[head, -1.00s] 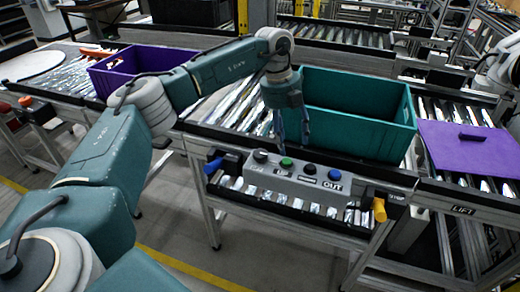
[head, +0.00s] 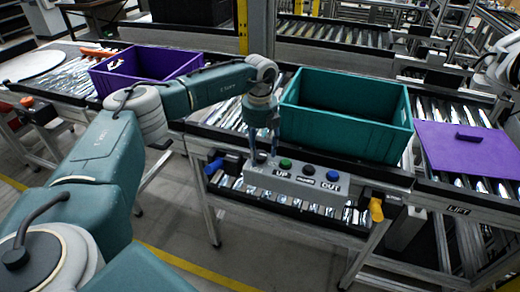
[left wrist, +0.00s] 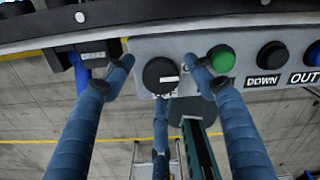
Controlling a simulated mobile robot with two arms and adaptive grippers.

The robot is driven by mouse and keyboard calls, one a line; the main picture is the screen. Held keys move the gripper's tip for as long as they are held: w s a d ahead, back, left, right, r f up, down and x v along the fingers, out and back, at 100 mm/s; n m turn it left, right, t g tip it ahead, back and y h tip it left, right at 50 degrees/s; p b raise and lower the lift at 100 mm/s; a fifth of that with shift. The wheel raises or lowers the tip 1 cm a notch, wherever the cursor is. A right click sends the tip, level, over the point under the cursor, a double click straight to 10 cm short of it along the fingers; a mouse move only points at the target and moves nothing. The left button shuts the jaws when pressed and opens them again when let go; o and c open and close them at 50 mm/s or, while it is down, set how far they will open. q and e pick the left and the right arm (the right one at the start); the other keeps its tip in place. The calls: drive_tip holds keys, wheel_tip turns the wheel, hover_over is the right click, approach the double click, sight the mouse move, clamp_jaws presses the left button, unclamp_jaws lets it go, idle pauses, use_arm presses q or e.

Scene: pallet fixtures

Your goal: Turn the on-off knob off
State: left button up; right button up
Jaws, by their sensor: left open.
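The on-off knob (left wrist: 160,75) is a round black dial with a short white mark that lies about level in the left wrist view. It sits at the left end of the grey control box (head: 296,182). In the head view the fingers partly hide it. My left gripper (head: 263,150) points down at it, open. In the left wrist view, its blue fingers stand around the knob, one on each side and one below, with gaps showing. The right finger is close to the green button (left wrist: 221,58). My right gripper is not in view.
The box also carries black and blue buttons (head: 333,179). A teal crate (head: 345,130) stands close behind it. A blue handle (head: 213,166) and a yellow handle (head: 376,209) flank the box. A purple crate (head: 140,75) and a purple panel (head: 468,150) lie farther aside.

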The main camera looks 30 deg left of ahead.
use_arm(q)
drive_tip(key=shift+f, duration=0.15)
drive_tip(key=c, duration=1.1)
drive_tip(key=shift+m, duration=0.4)
drive_tip(key=shift+c, duration=0.2)
drive_tip(key=m, duration=0.8)
drive_tip(key=shift+b, duration=0.4)
drive_tip(key=m, duration=0.4)
drive_tip(key=shift+w, duration=0.1)
drive_tip(key=shift+d+m+b, duration=0.1)
drive_tip(key=shift+m+b, duration=0.35)
drive_tip(key=shift+m, duration=2.05)
